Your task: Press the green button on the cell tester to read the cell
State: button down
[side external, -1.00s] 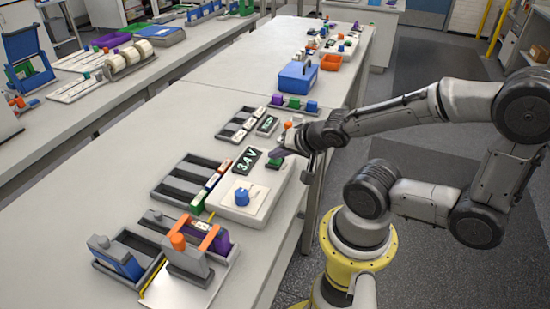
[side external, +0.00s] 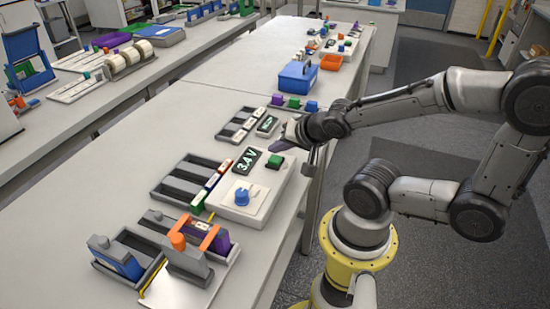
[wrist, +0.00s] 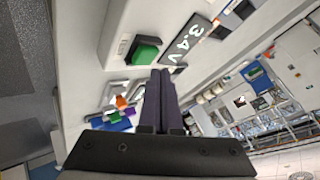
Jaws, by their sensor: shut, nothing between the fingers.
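The cell tester (side external: 262,205) is a white box at the bench's near-right edge. Its dark display (side external: 247,160) reads 3.4 V, and the display also shows in the wrist view (wrist: 184,40). The green button (side external: 276,161) sits on a dark base beside the display; in the wrist view the green button (wrist: 143,51) lies just beyond and left of the fingertips.
A grey slotted rack (side external: 180,185) with several coloured cells stands left of the tester. A fixture with orange clamps (side external: 193,235) is in front. A smaller display (side external: 267,124), a blue bin (side external: 297,76) and an orange tray (side external: 331,62) are farther back.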

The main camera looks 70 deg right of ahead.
aim_at(276, 162)
jog(key=shift+r, duration=2.35)
jog(key=shift+w+a, duration=0.1)
jog(key=shift+a, duration=0.1)
jog(key=s+a+r+n+g+y, duration=0.2)
jog(key=s+a+r+n, duration=0.4)
jog(key=a+n, duration=0.3)
jog(key=s+n+y, duration=0.1)
jog(key=n, duration=0.3)
jog(key=shift+a+n+g+y, duration=0.15)
jog(key=shift+n+g+y, duration=0.25)
